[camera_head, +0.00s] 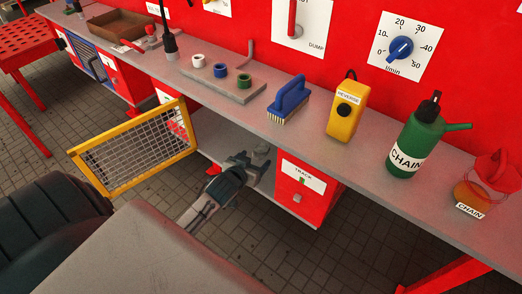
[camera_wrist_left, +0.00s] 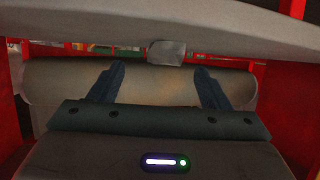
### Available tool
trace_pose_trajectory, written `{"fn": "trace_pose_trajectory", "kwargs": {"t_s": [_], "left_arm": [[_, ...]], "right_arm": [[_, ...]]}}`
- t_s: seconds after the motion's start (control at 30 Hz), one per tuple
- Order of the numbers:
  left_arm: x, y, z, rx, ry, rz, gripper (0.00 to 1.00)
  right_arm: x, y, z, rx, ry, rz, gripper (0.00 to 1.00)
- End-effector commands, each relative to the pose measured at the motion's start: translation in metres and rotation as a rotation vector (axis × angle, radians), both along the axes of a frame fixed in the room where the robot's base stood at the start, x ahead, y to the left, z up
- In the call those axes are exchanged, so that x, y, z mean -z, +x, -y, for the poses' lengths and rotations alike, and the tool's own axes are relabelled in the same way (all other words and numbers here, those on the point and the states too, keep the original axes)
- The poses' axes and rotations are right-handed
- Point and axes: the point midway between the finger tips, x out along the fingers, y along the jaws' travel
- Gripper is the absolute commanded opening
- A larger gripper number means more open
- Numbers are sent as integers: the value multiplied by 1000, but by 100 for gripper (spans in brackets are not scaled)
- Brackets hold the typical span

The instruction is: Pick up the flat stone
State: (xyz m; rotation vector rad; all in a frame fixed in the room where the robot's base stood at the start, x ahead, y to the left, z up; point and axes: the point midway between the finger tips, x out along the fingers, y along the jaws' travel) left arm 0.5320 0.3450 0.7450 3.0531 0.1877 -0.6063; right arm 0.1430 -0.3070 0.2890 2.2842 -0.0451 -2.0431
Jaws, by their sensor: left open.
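A small flat grey piece, which looks like the flat stone (camera_wrist_left: 166,52), lies at the top of a wide pale roller (camera_wrist_left: 60,85) in the left wrist view, ahead of and between my fingers. In the head view a grey lump (camera_head: 262,151) that may be the same stone sits in the opening under the counter. My left gripper (camera_wrist_left: 160,72) is open and empty, its two dark fingers spread over the roller and short of the stone. In the head view the left gripper (camera_head: 245,164) reaches into that opening. My right gripper is not in view.
A grey counter (camera_head: 300,140) overhangs the opening. A yellow mesh gate (camera_head: 135,150) stands open at the left, and a red box labelled TRACK (camera_head: 300,185) is close on the right. A blue brush (camera_head: 289,98) and a green bottle (camera_head: 413,140) stand on the counter.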

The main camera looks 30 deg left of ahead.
Motion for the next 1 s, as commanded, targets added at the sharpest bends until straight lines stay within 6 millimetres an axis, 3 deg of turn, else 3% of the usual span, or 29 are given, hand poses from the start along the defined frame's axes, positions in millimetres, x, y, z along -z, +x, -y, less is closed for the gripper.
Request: {"fn": "trace_pose_trajectory", "kwargs": {"t_s": [0.2,0.43,0.73,0.77,1.0], "left_arm": [[7,16,-6,-2,-2,-2,71],[20,44,-13,-1,-3,-2,71],[24,49,-13,1,-1,-2,71],[24,49,-13,1,-1,-2,69],[24,49,-13,0,0,-2,21]], "right_arm": [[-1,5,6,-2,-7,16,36],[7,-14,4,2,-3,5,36],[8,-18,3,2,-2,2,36],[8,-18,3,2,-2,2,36],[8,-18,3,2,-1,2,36]]}}
